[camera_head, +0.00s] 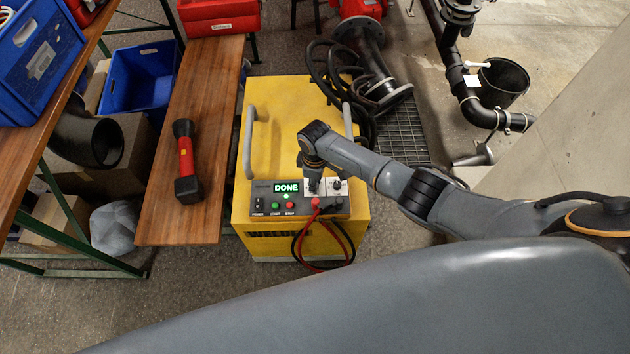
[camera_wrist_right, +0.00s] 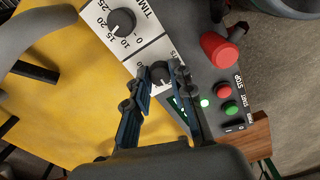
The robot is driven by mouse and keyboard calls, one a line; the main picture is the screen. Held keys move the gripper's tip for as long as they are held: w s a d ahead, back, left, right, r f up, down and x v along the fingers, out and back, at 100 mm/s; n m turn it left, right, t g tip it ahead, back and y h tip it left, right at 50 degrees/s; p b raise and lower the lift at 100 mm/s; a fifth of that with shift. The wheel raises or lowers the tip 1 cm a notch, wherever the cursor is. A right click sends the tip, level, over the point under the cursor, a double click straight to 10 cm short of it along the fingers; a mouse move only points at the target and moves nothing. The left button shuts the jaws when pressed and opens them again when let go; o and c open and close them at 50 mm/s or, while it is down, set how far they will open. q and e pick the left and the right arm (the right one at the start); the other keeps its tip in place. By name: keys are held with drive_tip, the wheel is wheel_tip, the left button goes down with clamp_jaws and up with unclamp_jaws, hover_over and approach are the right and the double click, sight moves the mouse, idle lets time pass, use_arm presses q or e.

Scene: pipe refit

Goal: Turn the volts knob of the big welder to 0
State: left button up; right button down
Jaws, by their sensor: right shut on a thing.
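The big welder (camera_head: 285,125) is a yellow box with a grey control panel on its near top edge. Its display (camera_head: 287,188) reads DONE in green. My right gripper (camera_head: 314,184) reaches down onto the panel just right of the display. In the right wrist view my right gripper (camera_wrist_right: 161,76) is shut on the small dark volts knob (camera_wrist_right: 160,70), one finger on each side. The knob's pointer and most of its scale are hidden by the fingers. The time knob (camera_wrist_right: 122,22), with a numbered white scale, sits beside it. My left gripper is not in view.
Red and green buttons (camera_wrist_right: 224,90) and a larger red connector (camera_wrist_right: 219,49) lie close to the gripper. Red and black cables (camera_head: 325,240) hang at the welder's front. A grey handle (camera_head: 249,140) rises on its left.

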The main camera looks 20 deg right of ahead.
drive_tip(key=shift+n, duration=0.4)
drive_tip(key=c, duration=1.1)
unclamp_jaws()
drive_tip(key=shift+c, duration=0.2)
wheel_tip(320, 180, up, 12)
